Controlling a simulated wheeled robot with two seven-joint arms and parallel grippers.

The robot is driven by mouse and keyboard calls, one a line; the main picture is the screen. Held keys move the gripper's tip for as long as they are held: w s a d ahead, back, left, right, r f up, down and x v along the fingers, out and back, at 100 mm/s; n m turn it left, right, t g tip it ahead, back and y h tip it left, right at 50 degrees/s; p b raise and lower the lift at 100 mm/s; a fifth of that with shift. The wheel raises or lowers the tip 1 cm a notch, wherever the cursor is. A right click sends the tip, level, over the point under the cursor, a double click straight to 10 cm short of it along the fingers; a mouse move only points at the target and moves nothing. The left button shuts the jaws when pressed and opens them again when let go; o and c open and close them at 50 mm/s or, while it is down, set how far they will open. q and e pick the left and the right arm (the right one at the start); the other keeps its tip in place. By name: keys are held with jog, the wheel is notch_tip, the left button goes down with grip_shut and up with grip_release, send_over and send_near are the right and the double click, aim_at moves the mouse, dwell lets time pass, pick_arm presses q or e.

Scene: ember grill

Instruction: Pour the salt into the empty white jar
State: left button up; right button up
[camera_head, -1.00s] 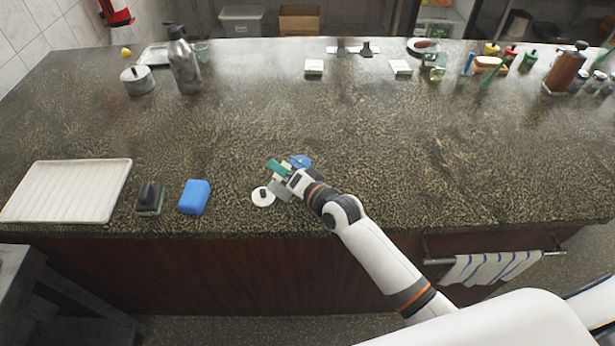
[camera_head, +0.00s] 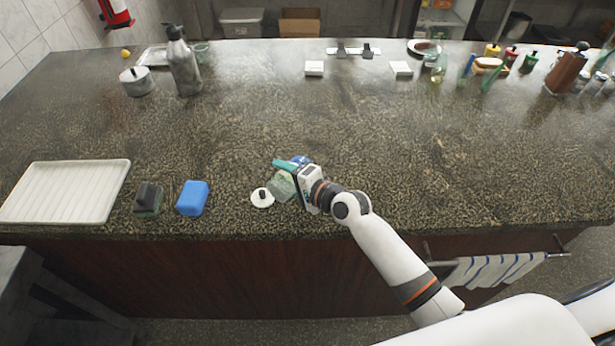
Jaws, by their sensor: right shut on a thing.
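My right gripper (camera_head: 291,178) is over the front middle of the counter, with its arm coming in from the lower right. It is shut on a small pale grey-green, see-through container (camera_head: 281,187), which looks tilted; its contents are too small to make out. A teal piece (camera_head: 284,164) shows at the gripper's far side; I cannot tell what it belongs to. A blue thing (camera_head: 300,159) shows just behind, partly hidden by the gripper. A round white piece with a dark knob (camera_head: 262,198) lies left of the held container. I cannot clearly identify a white jar. My left gripper is out of view.
A blue block (camera_head: 193,198), a dark-topped brush-like item (camera_head: 148,198) and a white ribbed tray (camera_head: 66,191) lie to the left. A metal flask (camera_head: 183,65) and lidded pot (camera_head: 137,81) stand at back left. Bottles crowd the back right. The counter's middle is clear.

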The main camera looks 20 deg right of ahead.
jog(key=shift+d+r+m, duration=0.1)
jog(key=shift+r+m, duration=0.3)
jog(key=shift+m, duration=0.1)
jog(key=shift+w+d+r+m+g+y+p, duration=0.2)
jog(key=shift+r+m+y+p, duration=0.15)
jog(key=shift+m, duration=0.25)
jog(key=shift+w+d+r+m+g+y+p, duration=0.1)
jog(key=shift+d+r+m+y+p, duration=0.1)
jog(key=shift+r+m+y, duration=0.3)
dwell(3.6)
